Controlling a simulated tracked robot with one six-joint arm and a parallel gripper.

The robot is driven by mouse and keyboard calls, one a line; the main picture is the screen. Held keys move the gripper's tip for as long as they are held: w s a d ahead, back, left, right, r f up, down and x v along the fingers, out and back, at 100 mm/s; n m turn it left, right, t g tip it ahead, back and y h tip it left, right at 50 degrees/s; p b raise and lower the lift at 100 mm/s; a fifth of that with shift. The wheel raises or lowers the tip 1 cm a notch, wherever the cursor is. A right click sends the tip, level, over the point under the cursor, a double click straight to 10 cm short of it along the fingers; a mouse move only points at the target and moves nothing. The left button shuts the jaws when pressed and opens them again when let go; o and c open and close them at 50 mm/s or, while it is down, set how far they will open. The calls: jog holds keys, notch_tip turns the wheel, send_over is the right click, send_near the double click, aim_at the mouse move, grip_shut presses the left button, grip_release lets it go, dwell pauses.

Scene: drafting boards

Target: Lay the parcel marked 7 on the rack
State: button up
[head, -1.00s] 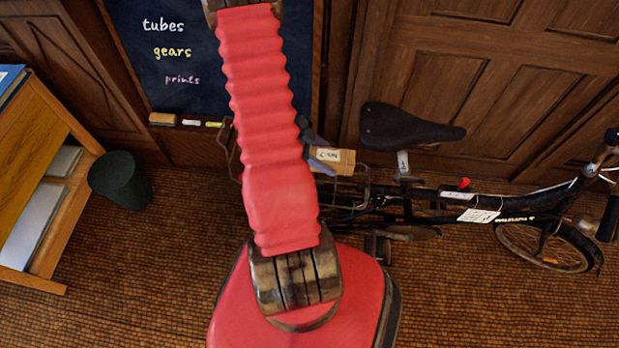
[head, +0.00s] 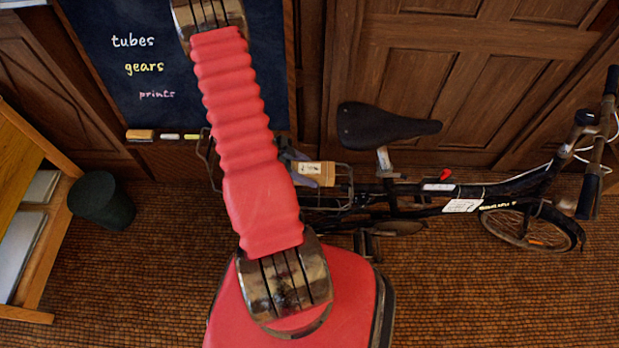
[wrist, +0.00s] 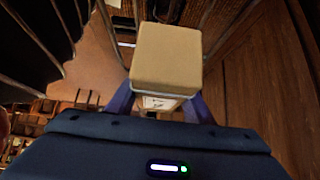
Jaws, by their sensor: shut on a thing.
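A tan, box-shaped parcel (head: 314,173) with a white label shows just right of my red arm in the head view. The mark on the label is too small to read with certainty. In the wrist view the parcel (wrist: 165,58) stands out ahead, between the blue fingers of my gripper (wrist: 160,103), which is shut on it. The dark wire rack (head: 347,177) is at the rear of the bicycle, behind the saddle. The parcel appears at or just above it; I cannot tell whether they touch. My arm hides part of the rack.
The black bicycle (head: 410,205) stands along panelled wood. Its saddle (head: 388,126) is close right of the parcel. A blackboard (head: 200,75) with a chalk ledge hangs behind my arm. A dark bin (head: 102,201) and a wooden shelf unit (head: 25,200) stand left. The front floor is open.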

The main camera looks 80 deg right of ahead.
jog(key=shift+f, duration=2.05)
jog(key=o, duration=1.5)
jog(key=shift+f, duration=0.1)
jog(key=v, duration=1.2)
jog(key=shift+s, duration=0.15)
